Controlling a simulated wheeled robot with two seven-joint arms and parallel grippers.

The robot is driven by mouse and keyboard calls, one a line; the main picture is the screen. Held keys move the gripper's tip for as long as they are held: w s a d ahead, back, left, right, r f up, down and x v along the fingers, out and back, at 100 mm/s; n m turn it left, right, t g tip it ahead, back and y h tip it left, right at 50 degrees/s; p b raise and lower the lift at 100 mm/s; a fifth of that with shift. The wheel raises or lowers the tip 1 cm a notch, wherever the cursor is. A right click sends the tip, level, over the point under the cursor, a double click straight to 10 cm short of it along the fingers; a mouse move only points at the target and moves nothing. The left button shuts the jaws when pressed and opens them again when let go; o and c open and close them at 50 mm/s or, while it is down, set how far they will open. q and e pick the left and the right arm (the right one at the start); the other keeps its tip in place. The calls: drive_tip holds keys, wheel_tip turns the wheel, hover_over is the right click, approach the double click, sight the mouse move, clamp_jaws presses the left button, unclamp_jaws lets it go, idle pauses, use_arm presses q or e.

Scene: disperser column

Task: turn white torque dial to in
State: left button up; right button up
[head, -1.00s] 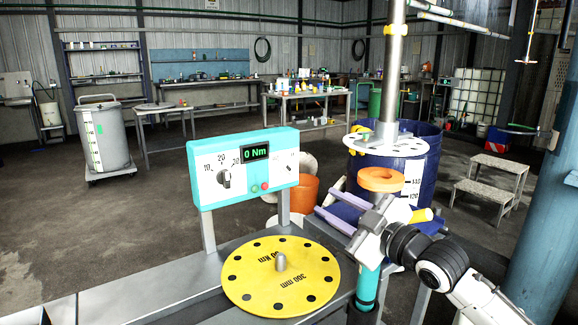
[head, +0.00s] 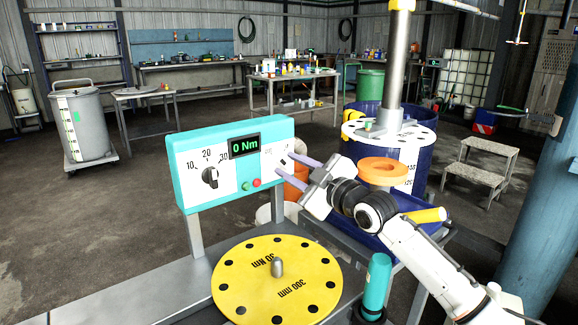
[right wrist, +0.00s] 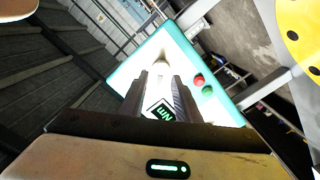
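A turquoise control box (head: 230,128) on two posts shows "0 Nm", a green and a red button, and a black knob (head: 210,177) with marks 10, 20, 30. A white scale plate (head: 271,153) is at its right end. My right gripper (head: 284,167) points left at that end, its two pale purple fingers apart and empty. The fingers partly hide the plate. In the right wrist view, a small pale knob-like shape (right wrist: 160,67) lies beyond the gap between the fingertips (right wrist: 163,78); its setting cannot be read. My left gripper is not in view.
A yellow round plate (head: 245,285) with black holes and a centre pin lies on the bench below the box. An orange ring (head: 382,171), a teal cylinder (head: 376,285) and a blue drum (head: 424,165) are near my right arm.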

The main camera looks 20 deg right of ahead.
drive_tip(key=shift+w+a, duration=0.2)
drive_tip(key=shift+w, duration=0.25)
clamp_jaws()
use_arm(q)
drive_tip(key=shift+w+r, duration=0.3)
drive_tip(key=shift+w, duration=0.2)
